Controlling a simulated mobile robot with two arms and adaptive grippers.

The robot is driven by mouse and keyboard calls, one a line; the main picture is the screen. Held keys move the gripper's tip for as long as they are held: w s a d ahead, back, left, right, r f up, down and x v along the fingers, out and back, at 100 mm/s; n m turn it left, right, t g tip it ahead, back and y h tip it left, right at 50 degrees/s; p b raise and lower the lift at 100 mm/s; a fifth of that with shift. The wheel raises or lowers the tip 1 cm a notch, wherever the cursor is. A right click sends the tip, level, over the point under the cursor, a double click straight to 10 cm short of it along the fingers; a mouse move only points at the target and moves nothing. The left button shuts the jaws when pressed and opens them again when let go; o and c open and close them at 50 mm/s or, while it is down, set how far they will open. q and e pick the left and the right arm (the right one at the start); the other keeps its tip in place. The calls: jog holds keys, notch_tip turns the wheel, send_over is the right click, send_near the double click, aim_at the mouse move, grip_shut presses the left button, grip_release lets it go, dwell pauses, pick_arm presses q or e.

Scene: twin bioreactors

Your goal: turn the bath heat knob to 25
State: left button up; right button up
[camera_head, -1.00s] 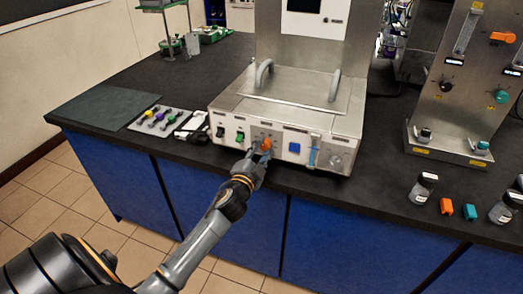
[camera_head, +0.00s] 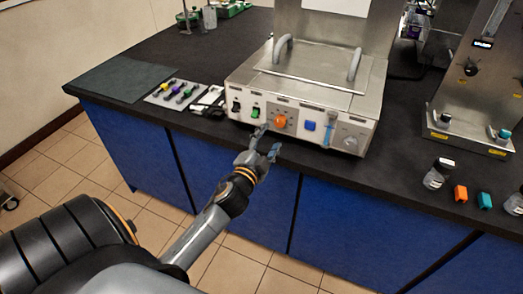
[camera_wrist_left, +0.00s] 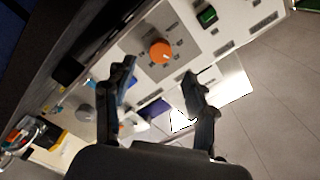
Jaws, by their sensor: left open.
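The bath heat knob is an orange round knob (camera_head: 281,121) on the front panel of the steel water bath (camera_head: 300,100). It also shows in the left wrist view (camera_wrist_left: 160,51), on a grey dial plate with marks too small to read. My left gripper (camera_head: 267,140) is open and empty, in front of the panel and just below the knob, apart from it. In the left wrist view its two fingers (camera_wrist_left: 158,78) stand apart, with the knob beyond the tips. My right gripper is not in view.
A green switch (camera_head: 255,112) is left of the knob, and a blue button (camera_head: 309,126) is right of it. A tray of coloured tools (camera_head: 175,93) lies left of the bath. Small bottles, one being this bottle (camera_head: 438,173), and coloured blocks stand at the right.

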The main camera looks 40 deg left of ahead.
pick_arm(q)
jog(key=v, duration=0.5)
jog(key=shift+s+d, duration=0.1)
jog(key=shift+s, duration=0.25)
jog(key=s+d+f+n+g+h, duration=0.1)
jog(key=s+d+f+g, duration=0.15)
jog(key=f, duration=0.95)
jog(key=s+d+f+n+g+h, duration=0.1)
jog(key=s+d+f+g, duration=0.2)
jog(key=f, duration=1)
jog(key=s+d+f+n+g+h, duration=0.1)
jog(key=s+f+g, duration=0.3)
jog(key=f, duration=0.8)
jog(key=s+d+f+n+g, duration=0.1)
jog(key=s+f+g, duration=0.1)
jog(key=s+f, duration=0.4)
jog(key=s+d+f+n+g, duration=0.1)
jog(key=s+f, duration=0.5)
jog(key=s, duration=0.8)
jog(key=s+d+f+n+g+h, duration=0.1)
jog(key=s+d+f+g, duration=0.1)
jog(key=s+f+g, duration=0.2)
jog(key=s+f, duration=0.3)
jog(key=s, duration=0.3)
jog(key=shift+s+d, duration=0.25)
jog(key=shift+s, duration=0.05)
